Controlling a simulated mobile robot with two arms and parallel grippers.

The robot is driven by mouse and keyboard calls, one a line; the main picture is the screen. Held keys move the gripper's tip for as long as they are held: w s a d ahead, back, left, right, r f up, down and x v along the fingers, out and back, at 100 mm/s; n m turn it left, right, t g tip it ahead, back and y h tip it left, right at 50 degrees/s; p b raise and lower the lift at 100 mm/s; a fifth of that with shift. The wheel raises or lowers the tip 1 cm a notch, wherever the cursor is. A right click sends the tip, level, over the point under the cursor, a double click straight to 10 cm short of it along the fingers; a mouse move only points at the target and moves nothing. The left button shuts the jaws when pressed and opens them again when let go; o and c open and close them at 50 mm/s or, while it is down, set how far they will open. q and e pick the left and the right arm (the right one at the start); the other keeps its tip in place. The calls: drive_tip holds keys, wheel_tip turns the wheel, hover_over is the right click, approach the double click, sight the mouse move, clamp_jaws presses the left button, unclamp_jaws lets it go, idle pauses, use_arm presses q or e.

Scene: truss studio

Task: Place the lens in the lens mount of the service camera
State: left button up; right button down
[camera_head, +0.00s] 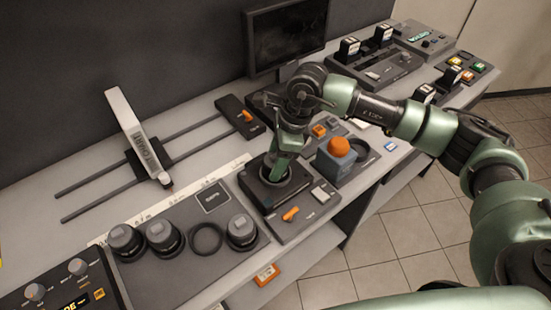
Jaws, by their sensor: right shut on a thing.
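My right gripper (284,166) points down over the service camera, a dark square box (262,193) with a round lens mount on top. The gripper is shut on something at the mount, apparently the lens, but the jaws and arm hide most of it. I cannot tell whether the lens is seated or just above the mount. Three dark lenses stand on the grey mat: two at the left (125,240) (163,236) and one at the right (241,231). An empty dark ring (206,239) lies between them. My left gripper is not in view.
An orange-topped grey block (337,162) stands right of the service camera. An orange lever (290,214) is in front of it. A rail slide with an upright white panel (132,125) stands at the back left. A monitor (287,34) and control panels (380,70) are behind.

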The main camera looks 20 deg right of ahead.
drive_tip(key=shift+f, duration=0.1)
drive_tip(key=shift+c, duration=2.3)
unclamp_jaws()
drive_tip(key=shift+r, duration=0.3)
drive_tip(key=b+v, duration=0.3)
drive_tip(key=v, duration=0.8)
drive_tip(key=shift+r+b, duration=0.4)
drive_tip(key=shift+d, duration=0.1)
